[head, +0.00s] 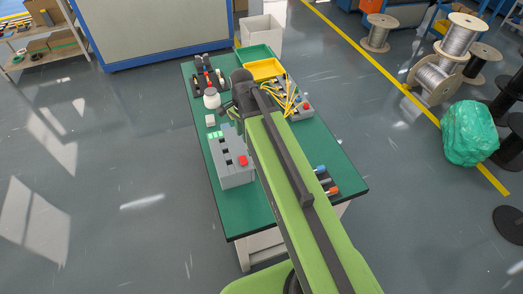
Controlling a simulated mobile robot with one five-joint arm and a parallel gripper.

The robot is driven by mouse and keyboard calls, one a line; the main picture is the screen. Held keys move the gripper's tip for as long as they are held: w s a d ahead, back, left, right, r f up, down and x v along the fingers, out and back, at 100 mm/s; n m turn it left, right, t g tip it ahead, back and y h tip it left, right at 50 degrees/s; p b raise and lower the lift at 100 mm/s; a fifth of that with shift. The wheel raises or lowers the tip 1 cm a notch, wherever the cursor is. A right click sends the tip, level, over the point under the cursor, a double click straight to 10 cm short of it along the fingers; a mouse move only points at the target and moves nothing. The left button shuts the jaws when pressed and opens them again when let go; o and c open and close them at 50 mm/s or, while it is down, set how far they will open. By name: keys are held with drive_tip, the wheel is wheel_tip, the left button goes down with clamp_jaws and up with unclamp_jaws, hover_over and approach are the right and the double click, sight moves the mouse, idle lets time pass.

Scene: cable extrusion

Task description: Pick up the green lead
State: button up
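My green arm reaches out over the green-topped table (335,172), and its dark end hangs above the middle of the table. My gripper (230,110) is small and partly hidden by the arm, so I cannot tell whether it is open or shut. A thin greenish strand, possibly the green lead (233,115), shows close beside the gripper. I cannot tell whether the gripper touches it. A bundle of yellow leads (287,98) lies to the right of the arm.
A grey box with a red button (232,168) stands at the table's left front. A white jar (211,98), a yellow tray (264,69) and a green tray (253,52) are farther back. Screwdriver-like tools (326,182) lie at the right. Cable spools (437,75) stand on the floor.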

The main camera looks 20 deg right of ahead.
drive_tip(key=w+d+r+m, duration=0.1)
drive_tip(key=w+d+m, duration=0.15)
drive_tip(key=d, duration=0.35)
drive_tip(key=w+d+m, duration=0.1)
drive_tip(key=d+m, duration=0.2)
drive_tip(key=d, duration=0.4)
drive_tip(key=f+b, duration=0.5)
drive_tip(key=f, duration=0.1)
drive_tip(key=f+b, duration=0.5)
drive_tip(key=b, duration=0.1)
drive_tip(key=f+b, duration=0.6)
drive_tip(key=shift+w+a+f, duration=0.25)
drive_tip(key=shift+a+f, duration=0.05)
drive_tip(key=shift+a, duration=0.1)
drive_tip(key=shift+r, duration=0.15)
clamp_jaws()
